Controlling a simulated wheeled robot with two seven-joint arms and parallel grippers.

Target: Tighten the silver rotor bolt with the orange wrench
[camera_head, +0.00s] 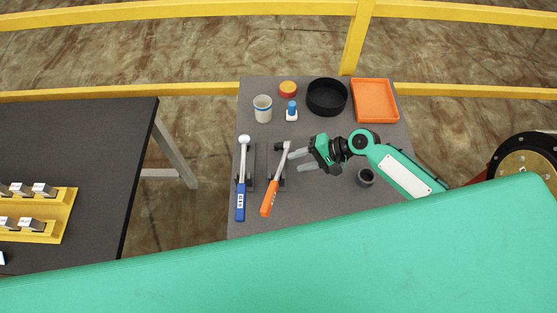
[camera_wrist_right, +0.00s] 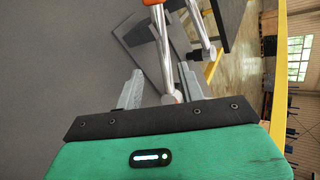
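The orange wrench (camera_head: 270,197) lies on the small grey table, its orange handle toward the front and its silver head toward the back. My right gripper (camera_head: 296,161) is open just right of its silver shaft, with its fingers pointing left. In the right wrist view, the silver shaft of the orange wrench (camera_wrist_right: 160,45) shows between the two spread fingers of my right gripper (camera_wrist_right: 158,82). I cannot tell if they touch it. No silver rotor bolt is visible in these views. My left gripper is not in view.
A blue-handled wrench (camera_head: 241,200) lies left of the orange one. Behind are a cup (camera_head: 262,108), a small blue-and-white bottle (camera_head: 292,113), a black bowl (camera_head: 327,112) and an orange tray (camera_head: 374,117). A dark cup (camera_head: 365,177) stands under my right arm. Yellow rails (camera_head: 200,90) run behind.

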